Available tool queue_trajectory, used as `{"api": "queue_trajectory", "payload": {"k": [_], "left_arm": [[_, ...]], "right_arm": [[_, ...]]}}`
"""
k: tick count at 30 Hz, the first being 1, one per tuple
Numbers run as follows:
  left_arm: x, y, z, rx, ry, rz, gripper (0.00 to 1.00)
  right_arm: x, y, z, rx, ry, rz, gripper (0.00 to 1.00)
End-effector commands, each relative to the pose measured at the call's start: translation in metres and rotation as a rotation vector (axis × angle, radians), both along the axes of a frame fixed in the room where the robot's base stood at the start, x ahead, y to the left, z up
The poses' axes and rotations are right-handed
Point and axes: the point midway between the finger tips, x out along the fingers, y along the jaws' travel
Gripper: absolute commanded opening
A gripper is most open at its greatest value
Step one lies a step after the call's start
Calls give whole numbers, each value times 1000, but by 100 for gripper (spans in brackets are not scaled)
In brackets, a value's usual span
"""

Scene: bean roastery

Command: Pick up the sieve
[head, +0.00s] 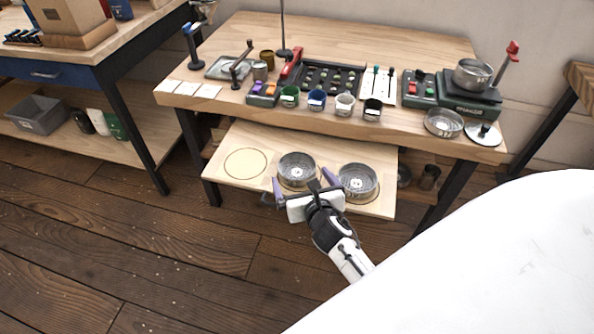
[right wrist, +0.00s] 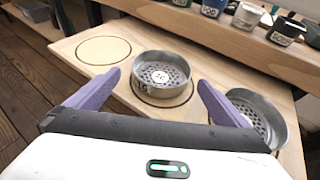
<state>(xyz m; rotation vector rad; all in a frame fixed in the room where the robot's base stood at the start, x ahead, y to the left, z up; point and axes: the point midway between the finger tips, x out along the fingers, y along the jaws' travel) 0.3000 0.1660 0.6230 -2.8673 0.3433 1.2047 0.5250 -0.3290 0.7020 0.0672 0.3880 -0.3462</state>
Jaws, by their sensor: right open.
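Two round metal sieves with perforated bottoms and small white labels sit on the pale pull-out board. The middle sieve (head: 296,167) stands in a marked ring; the right sieve (head: 358,181) is beside it. My right gripper (head: 305,186) is open and empty at the board's front edge, its purple fingers pointing toward the middle sieve. In the right wrist view the middle sieve (right wrist: 161,76) appears between and beyond the fingertips, with no contact that I can make out. The right sieve (right wrist: 257,117) is partly hidden behind the right finger. My left gripper is not in view.
The pull-out board (head: 225,180) has an empty drawn ring (head: 246,163) at left. Above it, the worktop (head: 410,122) holds several cups, a scale (head: 469,100) with a metal pan (head: 473,74), and a metal dish (head: 444,122). Floor in front is clear.

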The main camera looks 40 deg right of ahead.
Motion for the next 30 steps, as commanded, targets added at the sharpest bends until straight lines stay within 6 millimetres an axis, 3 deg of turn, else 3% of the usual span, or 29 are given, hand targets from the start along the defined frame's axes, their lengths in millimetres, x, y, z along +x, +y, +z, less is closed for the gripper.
{"api": "queue_trajectory", "payload": {"k": [8,17,24,30], "left_arm": [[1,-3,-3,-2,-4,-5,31],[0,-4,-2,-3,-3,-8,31],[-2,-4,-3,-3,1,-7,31],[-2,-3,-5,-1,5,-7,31]], "right_arm": [[35,-16,-13,2,-1,-2,100],[40,-17,-14,1,0,1,100],[40,-17,-14,2,0,-1,63],[40,-17,-14,2,-1,0,60]]}}
